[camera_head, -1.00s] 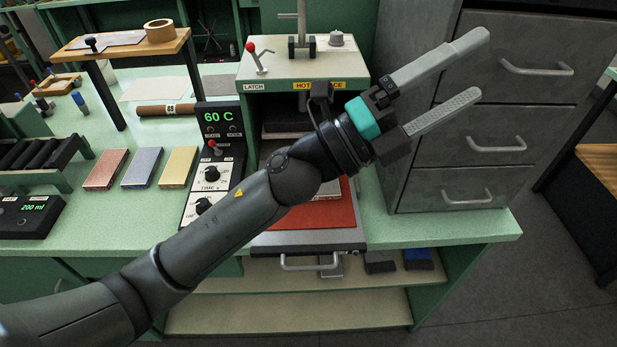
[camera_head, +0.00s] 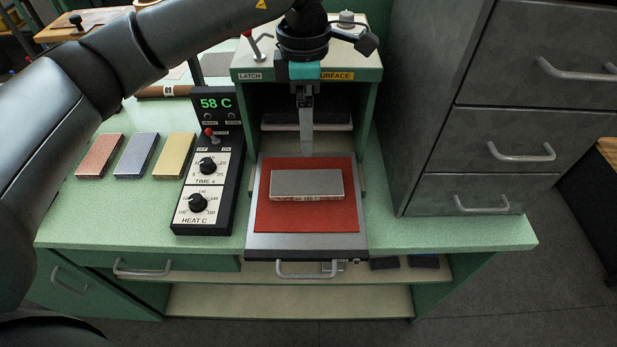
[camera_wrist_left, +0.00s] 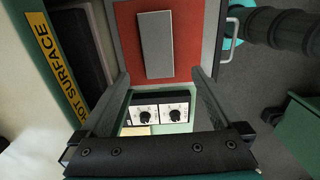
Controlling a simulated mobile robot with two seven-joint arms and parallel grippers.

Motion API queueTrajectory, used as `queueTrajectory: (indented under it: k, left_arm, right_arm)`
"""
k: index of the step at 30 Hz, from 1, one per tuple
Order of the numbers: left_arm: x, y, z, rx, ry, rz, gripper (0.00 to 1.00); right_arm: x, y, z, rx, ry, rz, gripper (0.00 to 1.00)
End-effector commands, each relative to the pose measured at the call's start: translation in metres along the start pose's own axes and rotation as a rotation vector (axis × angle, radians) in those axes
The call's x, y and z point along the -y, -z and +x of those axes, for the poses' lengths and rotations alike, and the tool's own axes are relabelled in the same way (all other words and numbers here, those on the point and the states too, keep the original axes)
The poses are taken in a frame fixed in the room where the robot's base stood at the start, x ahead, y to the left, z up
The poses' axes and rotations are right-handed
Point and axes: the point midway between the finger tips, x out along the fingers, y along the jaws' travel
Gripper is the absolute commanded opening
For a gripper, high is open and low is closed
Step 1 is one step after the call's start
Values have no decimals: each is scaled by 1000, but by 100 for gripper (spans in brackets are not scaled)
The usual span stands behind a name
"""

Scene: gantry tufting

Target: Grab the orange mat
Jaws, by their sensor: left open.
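The orange-red mat (camera_head: 282,220) lies flat on the metal tray (camera_head: 305,242) that sticks out from the press. A grey block (camera_head: 307,185) rests on the middle of the mat and hides part of it. My left gripper (camera_head: 307,153) points down above the back edge of the mat, with its fingers seen edge-on in the head view. In the left wrist view the gripper (camera_wrist_left: 160,75) is open and empty, with the mat (camera_wrist_left: 195,42) and block (camera_wrist_left: 156,42) beyond the fingers. I cannot tell the height of the fingertips above the mat. My right gripper is not in view.
The press housing (camera_head: 247,95), marked hot surface, stands behind the tray. A control box (camera_head: 212,170) reading 58 C stands to the left, beside three coloured blocks (camera_head: 137,155). A grey drawer cabinet (camera_head: 480,135) stands close on the right. The tray handle (camera_head: 307,272) is in front.

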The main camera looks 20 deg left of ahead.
Motion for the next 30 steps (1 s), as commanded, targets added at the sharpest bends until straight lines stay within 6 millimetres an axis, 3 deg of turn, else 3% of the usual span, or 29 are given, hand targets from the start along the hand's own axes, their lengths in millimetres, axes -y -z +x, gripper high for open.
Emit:
queueTrajectory:
  k: [4,13,23,30]
  left_arm:
    - [-2,6,16,-25,-5,-7,100]
    - [-2,7,78,-22,-2,-5,100]
    - [-3,8,106,-20,-4,-5,100]
    - [-5,12,141,-19,-3,-4,100]
  right_arm:
    - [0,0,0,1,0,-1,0]
    - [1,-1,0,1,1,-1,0]
    - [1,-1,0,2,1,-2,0]
    - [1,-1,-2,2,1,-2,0]
